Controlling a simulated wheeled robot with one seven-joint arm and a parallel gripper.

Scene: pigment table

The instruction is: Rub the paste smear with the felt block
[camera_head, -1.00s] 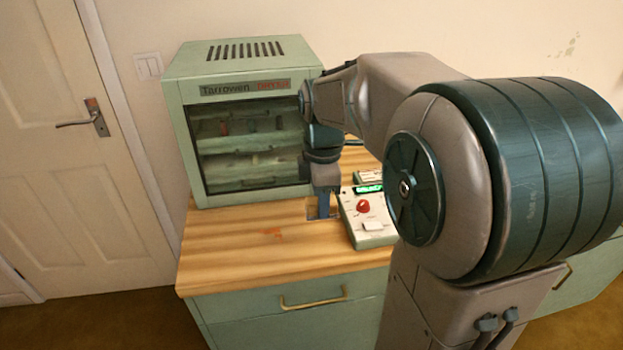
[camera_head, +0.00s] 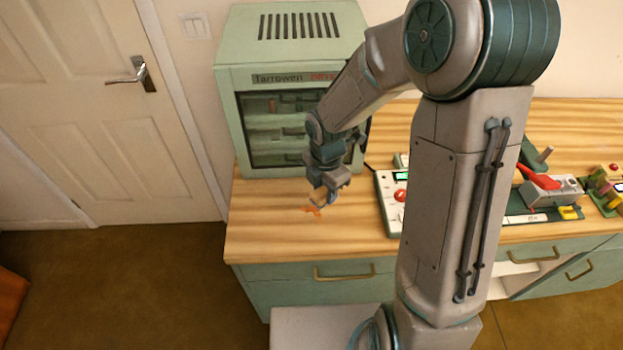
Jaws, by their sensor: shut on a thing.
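The paste smear (camera_head: 313,211) is a small orange patch on the wooden worktop, left of the control box. My gripper (camera_head: 324,198) is just above and behind the smear, pointing down and slightly tilted. It is shut on a small pale thing, most likely the felt block (camera_head: 318,195), though it is largely hidden by the fingers and small in the picture. I cannot tell whether the block touches the smear or the worktop.
A green glass-fronted cabinet (camera_head: 291,80) stands behind the smear. A white control box (camera_head: 389,199) with a red knob is close to the right, partly hidden by my arm. A red-handled device (camera_head: 545,184) is further right. The worktop (camera_head: 262,225) left of the smear is bare.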

